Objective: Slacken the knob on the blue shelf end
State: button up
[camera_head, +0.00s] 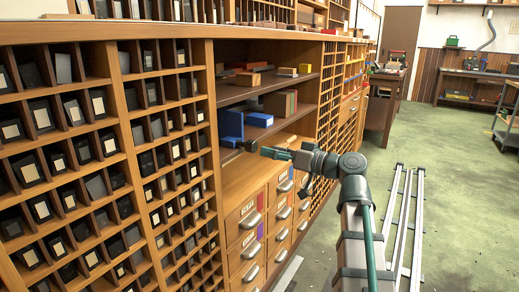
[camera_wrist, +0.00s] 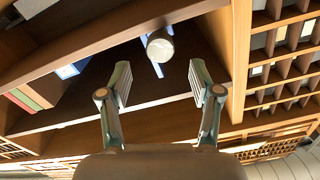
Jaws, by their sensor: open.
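The blue shelf end (camera_head: 231,124) stands upright on the middle shelf of the open bay in the head view. My gripper (camera_wrist: 160,78) is open, with a finger on each side below the knob in the picture. The knob is beyond the fingertips and roughly centred between them; nothing is held. In the head view my gripper (camera_head: 268,152) is in front of the bay, right of the shelf end. A small dark piece there may be the knob.
A lower blue block (camera_head: 260,119) lies right of the shelf end, with books (camera_head: 281,103) beyond. Drawers (camera_head: 245,215) with metal pulls are below, and type cubbyholes (camera_head: 80,150) are at left. Wooden bay walls (camera_wrist: 240,55) are near my gripper.

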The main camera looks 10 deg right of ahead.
jog(key=shift+v, duration=2.25)
jog(key=s+a+f+m+g+h, duration=0.1)
jog(key=s+f+m+g+h, duration=0.2)
jog(key=f, duration=1.1)
jog(key=s+f+m+g+h, duration=0.1)
jog(key=f+m+g+h, duration=0.3)
jog(key=f, duration=1.1)
jog(key=s+a+f+m+g+h, duration=0.15)
jog(key=s+f+g, duration=0.35)
jog(key=s+f, duration=0.5)
jog(key=s+a+f+g, duration=0.3)
jog(key=s+f+g, duration=0.25)
jog(key=f, duration=0.85)
jog(key=s+a+f+n+g+h, duration=0.1)
jog(key=s+a+f+g+h, duration=0.15)
jog(key=s+f, duration=0.5)
jog(key=s+a+f+n+g+h, duration=0.1)
jog(key=s+a+f+g, duration=0.2)
jog(key=s, duration=0.7)
jog(key=s+d+r+t+p, duration=0.1)
jog(key=s+r+p, duration=0.1)
jog(key=r+p, duration=0.8)
jog(key=s+d+r+n+t+p, duration=0.1)
jog(key=r+p, duration=0.9)
jog(key=p, duration=1.6)
jog(key=shift+s+d+r+t+h+p, duration=0.25)
jog(key=shift+s+t, duration=0.35)
jog(key=shift+s, duration=0.5)
